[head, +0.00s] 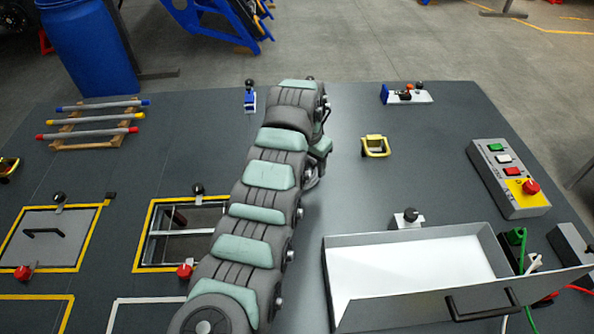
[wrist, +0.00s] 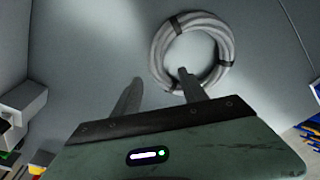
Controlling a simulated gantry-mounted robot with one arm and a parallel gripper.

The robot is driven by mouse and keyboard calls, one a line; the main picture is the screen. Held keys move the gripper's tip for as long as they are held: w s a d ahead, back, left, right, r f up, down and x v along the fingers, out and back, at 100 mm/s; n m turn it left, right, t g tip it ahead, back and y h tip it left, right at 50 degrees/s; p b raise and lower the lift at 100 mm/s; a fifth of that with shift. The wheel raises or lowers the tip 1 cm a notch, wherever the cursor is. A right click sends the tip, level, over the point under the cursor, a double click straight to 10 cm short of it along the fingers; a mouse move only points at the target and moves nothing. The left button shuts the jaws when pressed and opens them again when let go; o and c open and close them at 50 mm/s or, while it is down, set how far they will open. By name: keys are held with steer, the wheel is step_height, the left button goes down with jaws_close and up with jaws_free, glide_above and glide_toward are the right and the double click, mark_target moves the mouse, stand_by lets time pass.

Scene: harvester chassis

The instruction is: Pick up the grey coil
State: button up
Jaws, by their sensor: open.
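The grey coil (wrist: 159,52) is a ring of light grey hose bound with dark bands. It lies on the dark table top in the wrist view, ahead of my gripper (wrist: 161,82). My gripper is open with nothing between its fingers. The right fingertip overlaps the coil's near edge in the picture; I cannot tell whether it touches. The left finger is left of the coil.
A white open tray (head: 459,302) with a black handle stands at the front right. A yellow-framed block (head: 375,146) and a button box (head: 508,178) are on the right. A framed opening (head: 154,202) and a rack of coloured rods (head: 97,124) are on the left.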

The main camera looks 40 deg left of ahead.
mark_target(313, 177)
steer(key=f, duration=0.4)
steer(key=shift+w+d+b, duration=0.15)
steer(key=shift+d+b, duration=0.15)
steer(key=shift+b, duration=0.1)
steer(key=shift+w+a+f, duration=0.1)
steer(key=shift+w+f, duration=0.05)
steer(key=shift+f, duration=0.5)
steer(key=shift+c, duration=0.2)
jaws_close()
stand_by(0.4)
